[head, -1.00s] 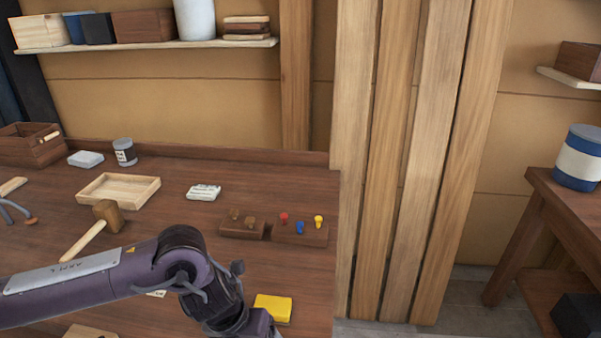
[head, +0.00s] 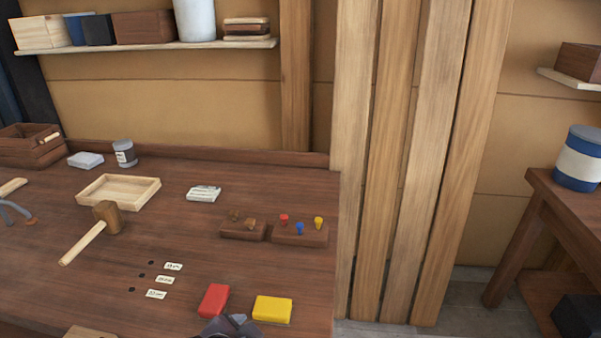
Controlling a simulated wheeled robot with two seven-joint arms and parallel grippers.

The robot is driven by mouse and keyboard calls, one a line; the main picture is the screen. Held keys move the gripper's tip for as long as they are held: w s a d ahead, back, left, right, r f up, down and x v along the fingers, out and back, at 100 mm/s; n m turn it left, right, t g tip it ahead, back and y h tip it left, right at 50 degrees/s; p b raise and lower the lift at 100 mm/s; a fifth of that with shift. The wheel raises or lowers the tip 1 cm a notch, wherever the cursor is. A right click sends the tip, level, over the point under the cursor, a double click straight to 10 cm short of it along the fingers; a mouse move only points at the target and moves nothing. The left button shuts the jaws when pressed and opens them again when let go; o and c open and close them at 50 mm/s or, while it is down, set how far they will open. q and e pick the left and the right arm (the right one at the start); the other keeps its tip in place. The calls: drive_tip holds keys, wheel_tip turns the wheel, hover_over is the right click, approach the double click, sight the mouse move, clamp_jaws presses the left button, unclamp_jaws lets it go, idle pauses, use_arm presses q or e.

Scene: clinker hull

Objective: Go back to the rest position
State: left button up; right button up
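A small dark part of my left gripper (head: 229,327) shows at the bottom edge of the head view, just below the red block (head: 213,300) and left of the yellow block (head: 272,309). The rest of that arm is out of view, and whether its fingers are open or shut does not show. I cannot tell if it touches the red block. My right gripper is not in view.
Three small labels (head: 164,281) lie beside dark holes in the bench (head: 60,300). A wooden mallet (head: 107,217), an empty tray (head: 137,191), a can (head: 124,153) and peg holders (head: 300,237) stand farther back. The bench ends at the right by wooden planks.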

use_arm(q)
drive_tip(key=s+a+f+n+g+y, duration=0.35)
drive_tip(key=s+a+f+n, duration=0.35)
drive_tip(key=s+a, duration=0.35)
wheel_tip(320, 180, down, 30)
drive_tip(key=g+b, duration=0.2)
drive_tip(key=s+a+f+b, duration=0.1)
drive_tip(key=s+a+f, duration=0.1)
drive_tip(key=s+f, duration=0.8)
drive_tip(key=s+a+f+g+b, duration=0.1)
drive_tip(key=s+a+f, duration=0.1)
drive_tip(key=s+f, duration=0.8)
wheel_tip(320, 180, down, 2)
drive_tip(key=shift+s+a+f+h, duration=0.1)
drive_tip(key=shift+s+a+h, duration=0.1)
drive_tip(key=shift+s+h, duration=0.15)
